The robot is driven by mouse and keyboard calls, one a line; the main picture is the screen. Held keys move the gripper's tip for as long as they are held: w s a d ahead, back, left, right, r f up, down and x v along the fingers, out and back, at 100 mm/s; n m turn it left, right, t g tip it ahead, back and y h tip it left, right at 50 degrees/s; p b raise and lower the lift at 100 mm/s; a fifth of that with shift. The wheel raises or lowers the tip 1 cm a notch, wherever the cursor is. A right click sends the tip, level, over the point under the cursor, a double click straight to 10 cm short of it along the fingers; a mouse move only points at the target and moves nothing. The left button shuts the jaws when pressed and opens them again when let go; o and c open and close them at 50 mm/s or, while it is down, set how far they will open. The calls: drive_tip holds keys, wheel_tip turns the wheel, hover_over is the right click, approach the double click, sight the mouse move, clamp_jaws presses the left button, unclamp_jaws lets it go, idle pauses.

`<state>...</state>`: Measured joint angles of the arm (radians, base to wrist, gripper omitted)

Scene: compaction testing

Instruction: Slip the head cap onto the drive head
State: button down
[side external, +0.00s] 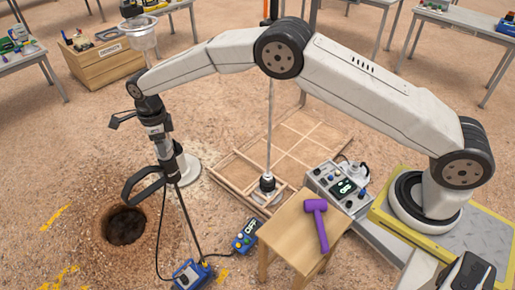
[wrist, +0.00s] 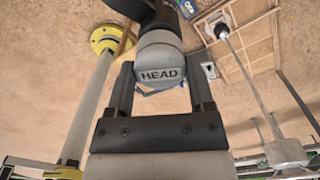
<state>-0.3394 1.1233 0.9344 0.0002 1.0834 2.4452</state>
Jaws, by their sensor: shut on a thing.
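A grey rounded cap marked HEAD (wrist: 160,52) sits between the two dark fingers of my gripper (wrist: 160,82) in the wrist view. The fingers are shut on its sides. A black rounded part (wrist: 146,9) shows just beyond the cap, and I cannot tell whether it is joined to it. In the side external view my gripper (side external: 150,187) is above the ground near the dark hole. The cap is not clear there. I cannot surely pick out the drive head or whether the cap touches it.
A dark hole (side external: 125,226) is in the ground at lower left. A thin rod (side external: 189,222) rises from a blue box (side external: 191,275). A purple mallet (side external: 317,222) lies on a wooden stool (side external: 297,228). A wooden grid frame (side external: 226,178) lies behind, with a tall rod (side external: 269,125) over it.

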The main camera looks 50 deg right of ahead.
drive_tip(key=shift+f, duration=0.6)
unclamp_jaws()
drive_tip(key=shift+r, duration=0.15)
drive_tip(key=shift+r, duration=2.35)
wheel_tip(320, 180, up, 8)
drive_tip(key=shift+d, duration=0.1)
